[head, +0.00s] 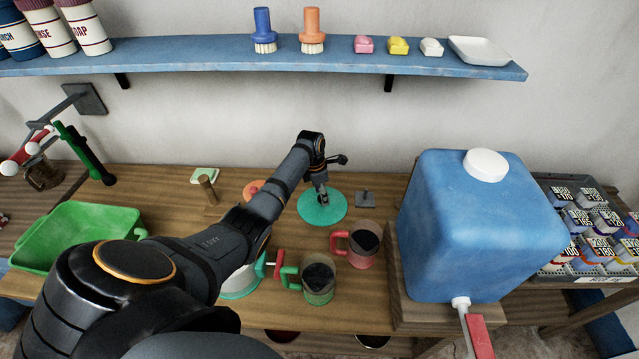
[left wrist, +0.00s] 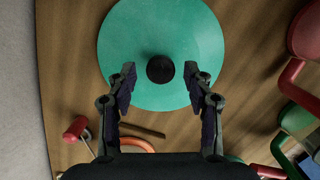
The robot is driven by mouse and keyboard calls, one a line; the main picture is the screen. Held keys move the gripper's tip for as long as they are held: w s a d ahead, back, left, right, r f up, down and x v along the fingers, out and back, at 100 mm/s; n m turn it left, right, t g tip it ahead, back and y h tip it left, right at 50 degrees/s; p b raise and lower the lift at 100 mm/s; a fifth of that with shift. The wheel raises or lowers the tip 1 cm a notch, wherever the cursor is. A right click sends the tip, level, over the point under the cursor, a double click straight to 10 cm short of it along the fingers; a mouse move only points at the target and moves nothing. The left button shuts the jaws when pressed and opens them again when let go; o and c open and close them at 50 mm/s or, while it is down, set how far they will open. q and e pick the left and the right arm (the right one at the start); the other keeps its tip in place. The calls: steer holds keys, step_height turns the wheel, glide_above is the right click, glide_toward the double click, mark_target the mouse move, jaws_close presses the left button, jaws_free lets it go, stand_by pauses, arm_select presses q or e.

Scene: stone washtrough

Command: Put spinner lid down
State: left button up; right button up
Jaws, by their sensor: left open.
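The spinner lid is a flat round teal disc (head: 322,210) with a dark knob at its centre. It lies on the wooden worktop towards the back, near the wall. My left gripper (head: 321,195) is over the lid. In the left wrist view the lid (left wrist: 160,30) is ahead, and its black knob (left wrist: 160,69) sits between the open fingertips of my left gripper (left wrist: 160,82), with a gap on each side. A white and green round vessel (head: 240,284), perhaps the spinner bowl, is mostly hidden behind my left arm. My right gripper is not in view.
A red mug (head: 359,246) and a green mug (head: 316,280) stand in front of the lid. A big blue tank (head: 480,225) is to the right, a green basin (head: 75,235) to the left. A blue shelf (head: 200,55) overhangs the back. A wooden peg (head: 207,189) stands left of the lid.

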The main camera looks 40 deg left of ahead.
mark_target(318, 206)
arm_select(q)
step_height(318, 206, up, 9)
steer(key=s, duration=0.1)
steer(key=shift+a+r, duration=0.2)
steer(key=shift+a, duration=0.2)
steer(key=shift+s, duration=0.1)
